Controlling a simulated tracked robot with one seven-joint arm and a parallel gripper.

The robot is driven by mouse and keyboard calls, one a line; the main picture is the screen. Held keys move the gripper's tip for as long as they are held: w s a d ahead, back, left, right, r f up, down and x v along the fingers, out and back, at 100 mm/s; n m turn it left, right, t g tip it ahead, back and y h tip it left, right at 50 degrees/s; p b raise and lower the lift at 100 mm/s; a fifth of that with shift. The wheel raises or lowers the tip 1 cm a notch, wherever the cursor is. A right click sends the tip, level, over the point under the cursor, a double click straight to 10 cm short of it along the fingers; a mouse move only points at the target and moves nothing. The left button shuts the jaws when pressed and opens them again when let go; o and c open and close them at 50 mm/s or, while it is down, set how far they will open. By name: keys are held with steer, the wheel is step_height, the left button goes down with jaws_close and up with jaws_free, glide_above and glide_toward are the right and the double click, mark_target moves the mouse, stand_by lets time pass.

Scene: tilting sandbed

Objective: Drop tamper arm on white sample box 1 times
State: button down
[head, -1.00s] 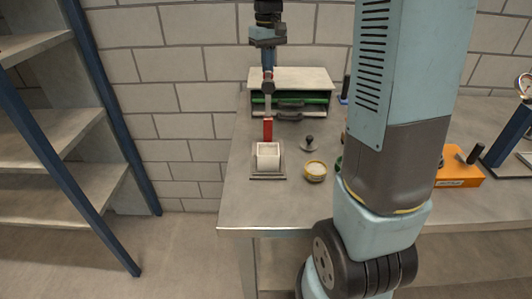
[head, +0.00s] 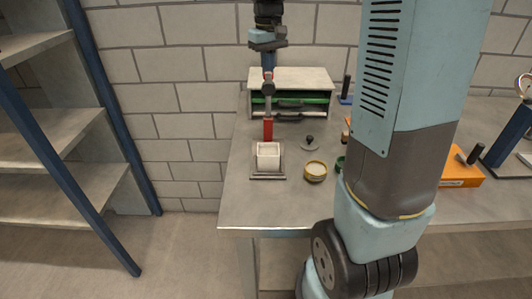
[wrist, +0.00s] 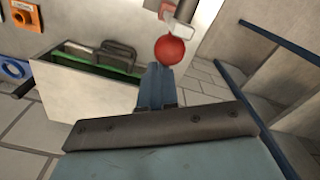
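The white sample box (head: 268,157) sits on a grey base at the front left of the bench. Behind it stands a red post (head: 268,129), and the grey tamper arm (head: 268,103) rises upright from it, with a dark weight near its upper end. Its red ball knob shows in the wrist view (wrist: 169,50), just beyond my fingertips. My gripper (head: 268,72) is above the raised arm, pointing down. In the wrist view its blue fingers (wrist: 156,86) lie together with nothing visible between them. I cannot tell whether they touch the knob.
A round yellow-rimmed dish (head: 315,171) and a small knobbed disc (head: 310,143) lie right of the box. An orange block (head: 461,175) is farther right. Blue-framed shelves (head: 60,140) stand left.

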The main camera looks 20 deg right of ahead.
mark_target(268, 73)
steer(key=shift+s+a, duration=0.2)
steer(key=shift+s, duration=0.45)
steer(key=shift+s+a, duration=0.25)
steer(key=shift+s, duration=0.4)
steer(key=shift+s+a, duration=0.2)
steer(key=shift+s, duration=0.45)
steer(key=shift+r, duration=4)
steer(key=s+f+m+t, duration=0.1)
steer(key=s+f+t, duration=0.1)
steer(key=s, duration=0.9)
steer(key=s+d+f+m+t, duration=0.1)
steer(key=s+f+t, duration=0.1)
steer(key=s, duration=0.9)
steer(key=shift+s+d+t, duration=0.15)
steer(key=shift+s+t, duration=0.05)
steer(key=shift+t, duration=0.6)
